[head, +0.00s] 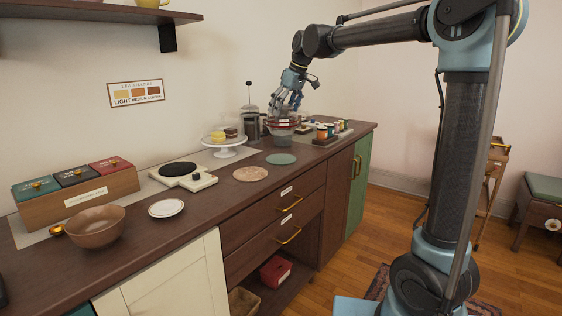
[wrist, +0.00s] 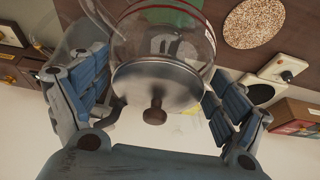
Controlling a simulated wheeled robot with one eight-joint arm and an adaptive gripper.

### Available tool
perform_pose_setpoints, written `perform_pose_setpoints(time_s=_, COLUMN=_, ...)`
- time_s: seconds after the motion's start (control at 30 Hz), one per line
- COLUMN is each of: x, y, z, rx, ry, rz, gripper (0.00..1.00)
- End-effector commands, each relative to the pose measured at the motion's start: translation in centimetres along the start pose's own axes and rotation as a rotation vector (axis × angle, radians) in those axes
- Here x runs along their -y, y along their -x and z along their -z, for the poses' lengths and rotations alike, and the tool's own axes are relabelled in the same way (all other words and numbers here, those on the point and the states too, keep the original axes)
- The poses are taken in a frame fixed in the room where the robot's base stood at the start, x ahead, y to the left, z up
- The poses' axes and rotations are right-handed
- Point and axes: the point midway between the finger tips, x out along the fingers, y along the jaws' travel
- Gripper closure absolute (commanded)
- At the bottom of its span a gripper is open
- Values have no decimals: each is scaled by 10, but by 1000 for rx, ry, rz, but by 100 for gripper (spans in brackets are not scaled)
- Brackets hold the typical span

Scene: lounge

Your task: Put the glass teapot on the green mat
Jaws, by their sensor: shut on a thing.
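The glass teapot (head: 283,138) is clear with red bands, and is at my gripper above or on the far part of the counter. In the wrist view the teapot (wrist: 165,45) shows its metal lid and wooden knob between my fingers. My gripper (head: 287,103) is shut on it from above; it also shows in the wrist view (wrist: 158,108). The round green mat (head: 281,159) lies bare on the counter, just nearer than the teapot in the head view. Part of the green mat (wrist: 168,13) shows through and beside the glass. I cannot tell whether the teapot's base touches the counter.
A cork mat (head: 251,174) lies left of the green mat. A cake stand (head: 223,151) and a French press (head: 249,126) stand close on the left. A tray of jars (head: 327,140) stands on the right. A burner plate (head: 182,175), saucer (head: 166,208) and bowl (head: 95,228) are farther left.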

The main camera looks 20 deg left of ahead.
Motion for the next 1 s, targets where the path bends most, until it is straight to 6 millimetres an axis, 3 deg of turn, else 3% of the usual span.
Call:
perform_pose_setpoints(time_s=0.3, x=5, y=-4, z=3, rx=0, ry=7, rz=3, gripper=67)
perform_pose_setpoints(time_s=0.6, x=6, y=-43, z=-13, rx=0, ry=8, rz=3, gripper=67)
perform_pose_setpoints(time_s=1.0, x=5, y=-72, z=-25, rx=0, ry=8, rz=3, gripper=67)
